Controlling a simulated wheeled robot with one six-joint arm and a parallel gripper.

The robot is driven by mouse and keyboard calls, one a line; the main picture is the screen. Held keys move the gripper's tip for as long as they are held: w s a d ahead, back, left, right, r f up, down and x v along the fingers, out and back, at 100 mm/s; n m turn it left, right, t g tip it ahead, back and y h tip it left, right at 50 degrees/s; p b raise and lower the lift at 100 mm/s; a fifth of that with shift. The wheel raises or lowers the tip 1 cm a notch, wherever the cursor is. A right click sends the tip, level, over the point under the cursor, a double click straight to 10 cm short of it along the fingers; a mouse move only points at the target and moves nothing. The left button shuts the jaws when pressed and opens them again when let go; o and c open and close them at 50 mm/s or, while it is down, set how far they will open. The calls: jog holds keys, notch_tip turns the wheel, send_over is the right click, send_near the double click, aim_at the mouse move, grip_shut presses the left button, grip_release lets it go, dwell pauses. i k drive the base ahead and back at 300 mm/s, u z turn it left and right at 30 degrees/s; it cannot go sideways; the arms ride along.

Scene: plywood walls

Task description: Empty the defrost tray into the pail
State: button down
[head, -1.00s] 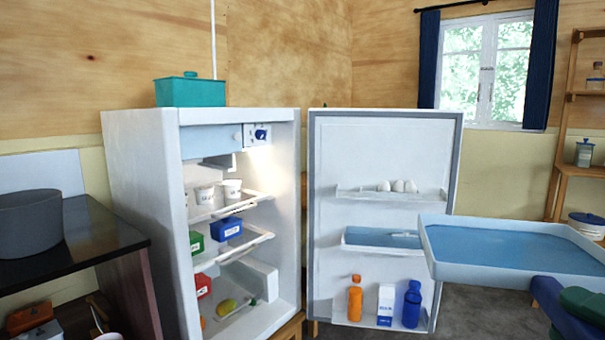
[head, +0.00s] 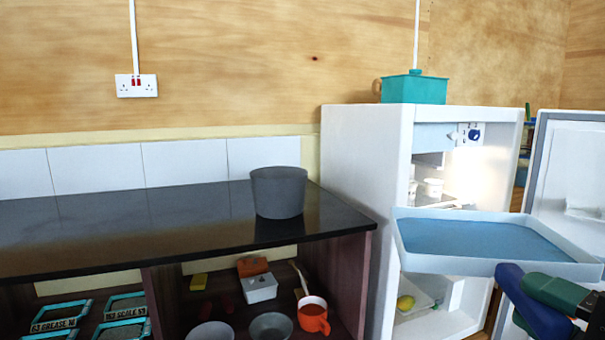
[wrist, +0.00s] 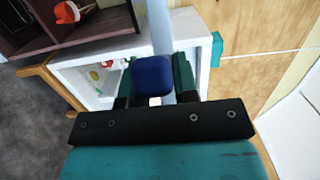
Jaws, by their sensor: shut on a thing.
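The defrost tray (head: 490,266) is a shallow pale-blue tray with a sheet of blue water in it. It is held up roughly level in front of the open fridge.
The dark counter (head: 130,230) is otherwise clear. Below it are shelves with bowls, an orange mug (head: 313,317) and labelled trays. The fridge (head: 365,190) stands right of the counter, with a teal box (head: 414,88) on top and its door (head: 570,170) open.

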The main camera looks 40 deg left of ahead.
aim_at(279, 192)
jog(key=u, duration=0.85)
jog(key=i, duration=0.5)
jog(key=u, duration=0.05)
